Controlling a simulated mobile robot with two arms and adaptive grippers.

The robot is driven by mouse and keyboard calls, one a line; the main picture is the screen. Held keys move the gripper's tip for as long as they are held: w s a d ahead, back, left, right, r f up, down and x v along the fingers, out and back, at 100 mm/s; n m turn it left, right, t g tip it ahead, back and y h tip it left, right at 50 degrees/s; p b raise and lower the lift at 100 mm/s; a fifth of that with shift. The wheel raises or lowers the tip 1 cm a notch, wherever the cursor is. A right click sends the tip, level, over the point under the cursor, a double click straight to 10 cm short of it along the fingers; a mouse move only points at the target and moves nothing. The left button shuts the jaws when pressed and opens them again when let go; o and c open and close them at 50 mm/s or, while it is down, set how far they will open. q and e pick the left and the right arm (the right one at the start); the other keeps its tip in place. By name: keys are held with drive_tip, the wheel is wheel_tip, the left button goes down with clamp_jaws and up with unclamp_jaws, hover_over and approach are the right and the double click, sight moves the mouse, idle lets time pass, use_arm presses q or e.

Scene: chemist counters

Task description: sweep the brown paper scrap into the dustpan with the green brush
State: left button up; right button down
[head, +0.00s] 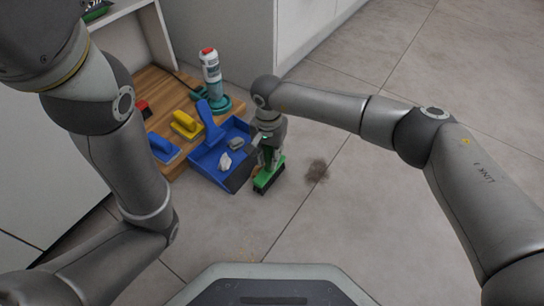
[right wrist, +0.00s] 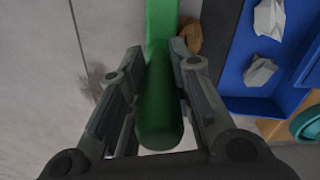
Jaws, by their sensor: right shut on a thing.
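The green brush (head: 269,175) stands on the grey floor, bristles down, just right of the dustpan's dark front lip. My right gripper (head: 268,148) is shut on its handle; the right wrist view shows the green handle (right wrist: 160,105) between the fingers. The blue dustpan (head: 207,165) lies on the floor, with two pale crumpled scraps (head: 224,161) (head: 237,144) in it. The brown paper scrap (right wrist: 188,38) shows in the right wrist view between the brush and the dustpan, partly hidden by a finger. My left gripper is out of view.
A wooden shelf board (head: 160,88) holds a yellow brush (head: 186,125), a blue brush (head: 163,148), a red item (head: 142,107) and a white bottle (head: 210,66) by a teal ring (head: 222,106). A grey dust patch (head: 316,171) lies right of the brush. Floor farther right is clear.

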drive_tip(key=shift+w+a, duration=0.5)
drive_tip(key=shift+a, duration=0.2)
drive_tip(key=shift+w+a, duration=0.45)
drive_tip(key=shift+a, duration=0.2)
drive_tip(key=shift+w+a+r, duration=0.2)
drive_tip(key=shift+w+a, duration=0.15)
drive_tip(key=shift+a, duration=0.2)
drive_tip(key=shift+w+a+r, duration=0.15)
drive_tip(key=shift+w+a, duration=0.2)
drive_tip(key=shift+a, duration=0.2)
drive_tip(key=shift+w+a+r, duration=0.25)
drive_tip(key=shift+w+a, duration=0.45)
drive_tip(key=shift+a, duration=0.3)
